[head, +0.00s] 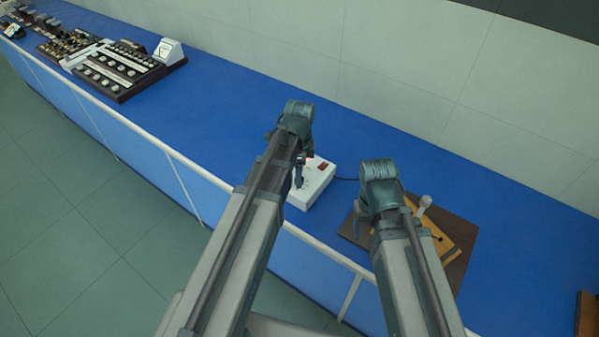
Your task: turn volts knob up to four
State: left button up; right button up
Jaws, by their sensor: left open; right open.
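A small white box (316,188) with a red display (322,167) stands on the blue bench, partly hidden behind my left arm. A small dark part shows on its left side; I cannot tell whether it is a knob or a gripper finger. No volts knob or scale is readable. I cannot tell whether either gripper touches anything.
The brown board (463,262) carries an orange wooden device. A dark panel of round knobs (117,71) and a white meter (168,51) stand at the far left. A pale rail (190,163) runs along the front edge. The blue bench (230,115) is clear left of the box.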

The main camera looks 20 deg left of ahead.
pick_arm(q)
notch_tip(320, 180, up, 12)
jog(key=p, duration=1.1)
jog(key=shift+r+p, duration=0.2)
jog(key=shift+p, duration=0.1)
jog(key=s+d+f+n+b, duration=0.4)
jog(key=s+d+n, duration=0.1)
jog(key=s+n, duration=0.1)
jog(key=s+d+f+n+y+b, duration=0.1)
jog(key=s+d+f+n+b, duration=0.2)
jog(key=s, duration=0.5)
jog(key=d+n+b, duration=0.1)
jog(key=d+n, duration=0.1)
jog(key=n, duration=0.1)
jog(key=shift+s+d+f, duration=0.15)
jog(key=shift+s+f, duration=0.15)
jog(key=shift+f, duration=0.1)
